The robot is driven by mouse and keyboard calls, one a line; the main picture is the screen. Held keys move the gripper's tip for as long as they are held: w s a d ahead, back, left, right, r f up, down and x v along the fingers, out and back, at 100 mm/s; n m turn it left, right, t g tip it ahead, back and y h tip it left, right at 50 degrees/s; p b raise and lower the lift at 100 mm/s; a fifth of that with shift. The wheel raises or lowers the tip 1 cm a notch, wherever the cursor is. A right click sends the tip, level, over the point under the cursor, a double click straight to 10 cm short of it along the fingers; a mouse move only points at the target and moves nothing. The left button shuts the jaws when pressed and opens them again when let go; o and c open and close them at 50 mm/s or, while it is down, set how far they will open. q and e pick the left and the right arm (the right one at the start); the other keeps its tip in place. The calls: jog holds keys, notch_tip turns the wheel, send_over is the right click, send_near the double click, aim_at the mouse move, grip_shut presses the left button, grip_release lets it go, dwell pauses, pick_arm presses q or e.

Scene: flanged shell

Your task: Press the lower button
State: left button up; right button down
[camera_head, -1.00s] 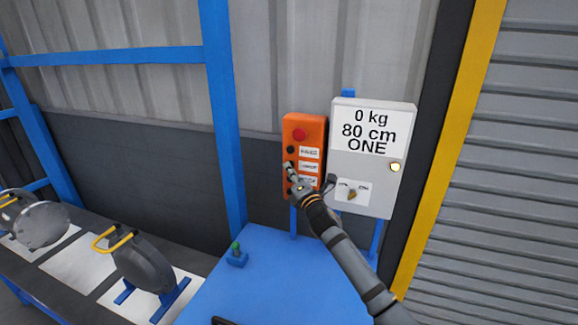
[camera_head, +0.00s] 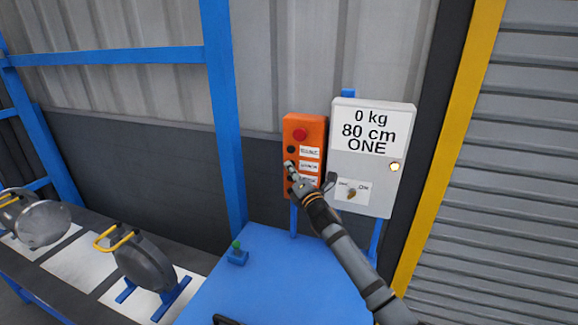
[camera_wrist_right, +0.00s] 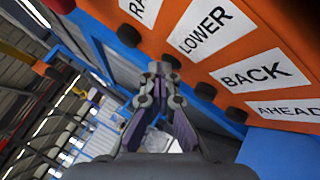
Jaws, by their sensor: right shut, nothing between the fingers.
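The orange control box (camera_head: 317,128) hangs upright, with a red button (camera_head: 299,135) near its top and a column of black buttons below. In the right wrist view, the labels read LOWER, BACK and AHEAD, with RAISE cut off at the edge. The black lower button (camera_wrist_right: 172,61) sits beside the LOWER label (camera_wrist_right: 207,27). My right gripper (camera_head: 290,166) is shut and empty, its fingertips at the button column. In the wrist view, the fingertips (camera_wrist_right: 159,70) are right beside the lower button; contact cannot be told. My left gripper is out of view.
A grey box (camera_head: 378,185) reading "0 kg, 80 cm, ONE" stands right of the control box, with a lit lamp (camera_head: 394,167) and a knob. A blue surface (camera_head: 262,285) lies below. Round flanged parts (camera_head: 143,263) sit on the left bench.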

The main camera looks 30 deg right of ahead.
jog(key=shift+w+d+r, duration=0.1)
jog(key=shift+d+r, duration=0.05)
jog(key=shift+r, duration=0.15)
dwell(0.4)
jog(key=shift+f, duration=0.15)
jog(key=shift+s+a+f, duration=0.25)
jog(key=shift+a+f, duration=0.05)
jog(key=shift+f, duration=0.05)
jog(key=shift+s+f+b, duration=0.1)
jog(key=shift+b, duration=0.2)
jog(key=s+a, duration=0.4)
jog(key=shift+a, duration=0.35)
jog(key=shift+d, duration=0.1)
